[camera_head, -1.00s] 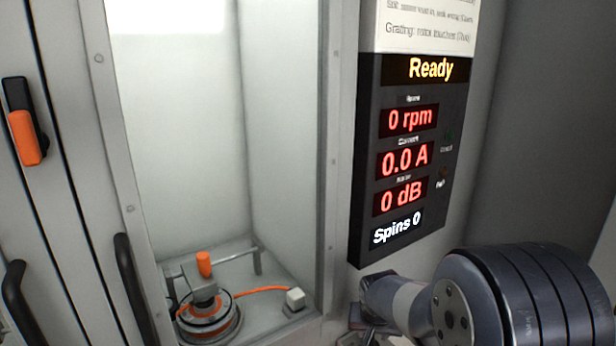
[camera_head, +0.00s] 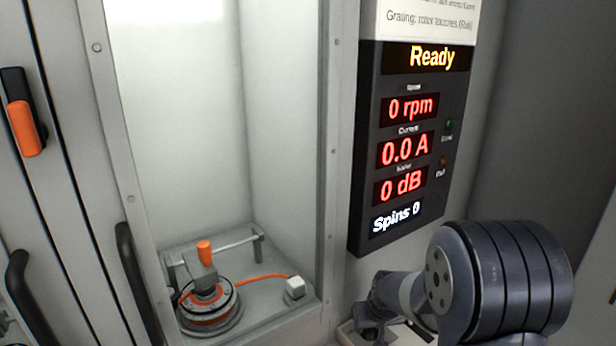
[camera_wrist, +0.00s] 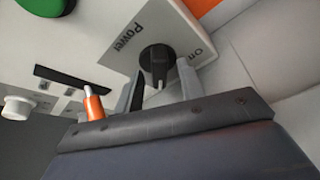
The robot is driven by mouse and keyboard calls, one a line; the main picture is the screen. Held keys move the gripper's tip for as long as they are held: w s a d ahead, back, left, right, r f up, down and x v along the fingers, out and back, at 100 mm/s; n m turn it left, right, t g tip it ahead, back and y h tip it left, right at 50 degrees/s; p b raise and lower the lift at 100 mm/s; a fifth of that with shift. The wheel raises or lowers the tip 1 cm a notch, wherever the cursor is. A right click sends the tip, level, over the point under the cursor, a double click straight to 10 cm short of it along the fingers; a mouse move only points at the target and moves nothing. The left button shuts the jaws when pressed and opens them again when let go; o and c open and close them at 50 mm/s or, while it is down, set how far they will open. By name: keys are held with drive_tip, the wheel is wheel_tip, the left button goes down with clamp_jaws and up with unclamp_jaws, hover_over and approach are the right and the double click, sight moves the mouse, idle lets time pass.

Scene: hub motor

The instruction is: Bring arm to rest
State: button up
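My gripper (camera_wrist: 160,88) shows in the wrist view with its two grey fingers apart. A black rotary knob (camera_wrist: 157,58) on a white plate marked "Power" and "Off" lies between and beyond the fingertips. Gaps show on both sides of the knob, and I cannot tell how far the tips are from it. In the head view my arm (camera_head: 500,280) is at the lower right, below the display panel (camera_head: 365,150). The gripper's fingers cannot be made out there.
The panel reads Ready, 0 rpm, 0.0 A, 0 dB, Spins 0. The hub motor (camera_head: 210,308) sits in the cabinet with an orange cable (camera_head: 262,277). An orange-handled latch (camera_head: 24,128) is at left. The wrist view shows a green button (camera_wrist: 45,5) and an orange-tipped toggle (camera_wrist: 93,104).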

drive_tip(key=shift+d+n+y+b, duration=0.1)
drive_tip(key=shift+n+y+b, duration=0.5)
drive_tip(key=shift+n, duration=0.9)
drive_tip(key=shift+n+g, duration=0.3)
drive_tip(key=shift+n, duration=0.5)
drive_tip(key=shift+y, duration=0.3)
